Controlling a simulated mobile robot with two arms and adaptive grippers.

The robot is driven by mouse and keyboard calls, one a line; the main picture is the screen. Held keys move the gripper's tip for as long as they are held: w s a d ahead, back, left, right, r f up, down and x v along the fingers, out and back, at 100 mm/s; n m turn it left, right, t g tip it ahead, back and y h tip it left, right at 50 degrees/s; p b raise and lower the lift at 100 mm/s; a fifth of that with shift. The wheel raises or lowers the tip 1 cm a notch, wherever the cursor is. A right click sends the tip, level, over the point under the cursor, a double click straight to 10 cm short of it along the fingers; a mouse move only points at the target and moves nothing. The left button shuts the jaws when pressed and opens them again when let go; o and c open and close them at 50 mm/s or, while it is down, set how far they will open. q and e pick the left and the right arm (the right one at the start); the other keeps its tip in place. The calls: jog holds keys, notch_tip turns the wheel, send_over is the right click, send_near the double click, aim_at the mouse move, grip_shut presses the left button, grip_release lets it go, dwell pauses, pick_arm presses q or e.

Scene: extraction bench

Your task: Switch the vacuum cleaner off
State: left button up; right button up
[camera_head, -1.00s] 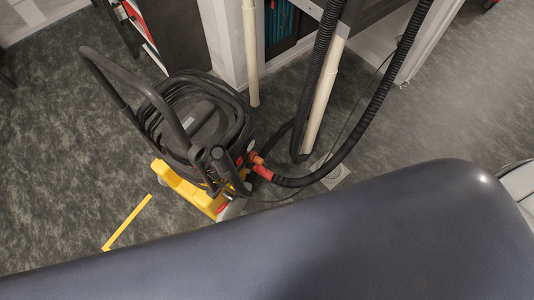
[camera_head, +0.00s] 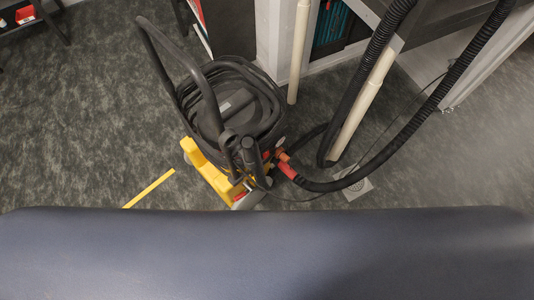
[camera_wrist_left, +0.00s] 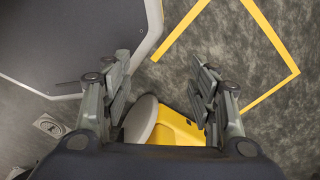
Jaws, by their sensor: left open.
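The vacuum cleaner (camera_head: 235,112) stands on the floor in the head view, dark grey with a coiled hose or cable on top, a tall bent handle and a yellow base (camera_head: 208,178). A black hose (camera_head: 350,186) runs from its red connector (camera_head: 287,170) up to the right. I cannot make out its switch. In the left wrist view, my open left gripper (camera_wrist_left: 162,80) has nothing between its fingers. The yellow base (camera_wrist_left: 178,126) and a grey wheel-like disc (camera_wrist_left: 141,118) show beyond it, low in the picture. My right gripper is not in view.
A bench frame with pale posts (camera_head: 299,50) and a second black hose (camera_head: 365,75) stands behind the cleaner. My own body fills the bottom.

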pick_arm(q)
jog(key=shift+w, duration=0.1)
jog(key=c, duration=1.3)
jog(key=shift+s, duration=0.35)
